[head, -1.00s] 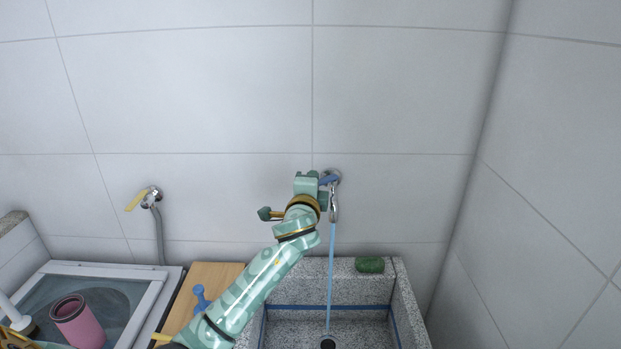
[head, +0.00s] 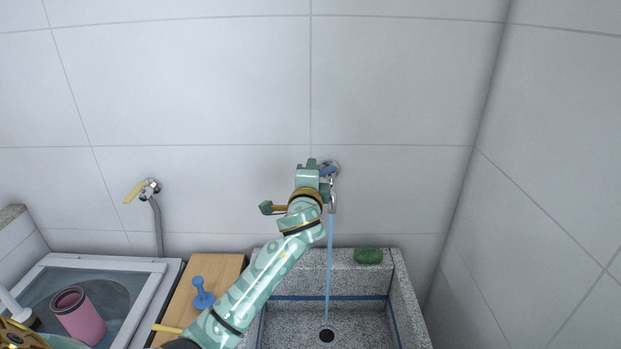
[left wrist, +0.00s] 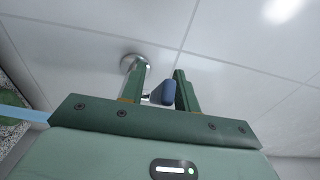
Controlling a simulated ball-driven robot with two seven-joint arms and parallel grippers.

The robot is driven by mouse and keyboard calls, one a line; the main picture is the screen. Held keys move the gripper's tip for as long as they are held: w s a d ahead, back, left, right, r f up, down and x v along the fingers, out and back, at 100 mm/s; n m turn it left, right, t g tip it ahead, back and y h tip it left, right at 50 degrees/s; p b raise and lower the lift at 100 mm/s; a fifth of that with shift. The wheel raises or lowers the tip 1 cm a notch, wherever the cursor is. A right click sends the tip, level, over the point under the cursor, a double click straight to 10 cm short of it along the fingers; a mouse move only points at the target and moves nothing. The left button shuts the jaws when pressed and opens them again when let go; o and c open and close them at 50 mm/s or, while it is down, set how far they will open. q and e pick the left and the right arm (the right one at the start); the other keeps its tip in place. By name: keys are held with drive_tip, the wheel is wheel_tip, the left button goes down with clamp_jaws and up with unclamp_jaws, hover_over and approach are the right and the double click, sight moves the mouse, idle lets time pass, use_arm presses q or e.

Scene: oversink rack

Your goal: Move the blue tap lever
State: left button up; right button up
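The blue tap lever (head: 328,171) sits on top of the chrome tap (head: 333,198) on the tiled wall. A thin blue stream of water (head: 330,265) runs from the tap into the sink. My left gripper (head: 325,178) is at the tap, just left of and partly in front of the lever. In the left wrist view, its two green fingers (left wrist: 160,88) are apart. The blue lever (left wrist: 168,92) shows between them, close to the right finger; I cannot tell whether they touch.
A speckled stone sink (head: 405,300) lies below, with a green object (head: 368,256) on its back ledge. A wooden board (head: 215,270) with a blue knobbed item (head: 202,292) is left of it. Farther left are a pink cup (head: 78,315) and a yellow-levered valve (head: 148,190) with a hose.

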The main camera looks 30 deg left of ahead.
use_arm(q)
drive_tip(key=p+v, duration=0.1)
drive_tip(key=v, duration=1.5)
drive_tip(key=shift+d, duration=0.2)
drive_tip(key=shift+s, duration=0.1)
